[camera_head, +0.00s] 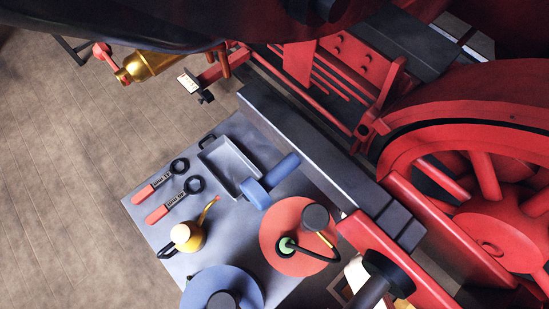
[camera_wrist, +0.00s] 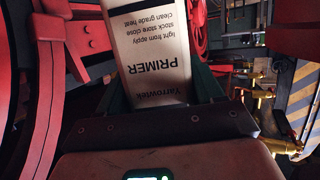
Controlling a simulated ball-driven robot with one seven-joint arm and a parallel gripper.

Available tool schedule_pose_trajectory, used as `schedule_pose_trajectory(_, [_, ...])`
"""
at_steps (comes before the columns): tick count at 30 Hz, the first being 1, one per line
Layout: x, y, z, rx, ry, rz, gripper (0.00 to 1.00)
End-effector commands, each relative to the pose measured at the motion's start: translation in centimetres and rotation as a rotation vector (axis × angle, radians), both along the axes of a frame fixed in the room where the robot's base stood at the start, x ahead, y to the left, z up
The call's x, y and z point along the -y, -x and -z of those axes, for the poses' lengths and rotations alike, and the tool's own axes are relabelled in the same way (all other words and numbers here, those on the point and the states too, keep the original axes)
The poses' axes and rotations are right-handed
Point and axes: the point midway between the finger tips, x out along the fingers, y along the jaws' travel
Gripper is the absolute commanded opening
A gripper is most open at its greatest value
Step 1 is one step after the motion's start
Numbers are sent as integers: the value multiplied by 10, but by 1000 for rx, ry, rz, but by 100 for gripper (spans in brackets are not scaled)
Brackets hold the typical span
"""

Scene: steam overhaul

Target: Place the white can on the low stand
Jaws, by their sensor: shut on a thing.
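The white can (camera_wrist: 150,52) fills the upper middle of the wrist view, its pale side printed with "PRIMER" in upside-down dark letters. My gripper (camera_wrist: 158,88) is shut on it, with a dark green finger at each side. The can's far end is cut off by the frame's top. In the head view my gripper and the can cannot be told clearly among the pale and dark parts at the bottom right. A grey flat-topped surface (camera_head: 225,215) stands at lower middle; I cannot tell for sure whether it is the low stand.
The grey surface carries a grey tray (camera_head: 229,166), two red-handled wrenches (camera_head: 165,182), a yellow oil can (camera_head: 187,236), a red disc (camera_head: 290,225) and a blue disc (camera_head: 245,283). A red locomotive wheel (camera_head: 480,165) blocks the right. Wooden floor is open at left.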

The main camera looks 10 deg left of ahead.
Motion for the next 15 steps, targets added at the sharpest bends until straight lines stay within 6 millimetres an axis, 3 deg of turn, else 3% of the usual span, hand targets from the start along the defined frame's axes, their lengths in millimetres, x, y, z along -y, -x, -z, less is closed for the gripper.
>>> schedule_pose_trajectory(1, [-5,-2,11,2,1,-30,19])
schedule_pose_trajectory(6, [-15,-13,23,2,1,-102,19])
schedule_pose_trajectory(15, [-38,-34,32,3,2,-217,19])
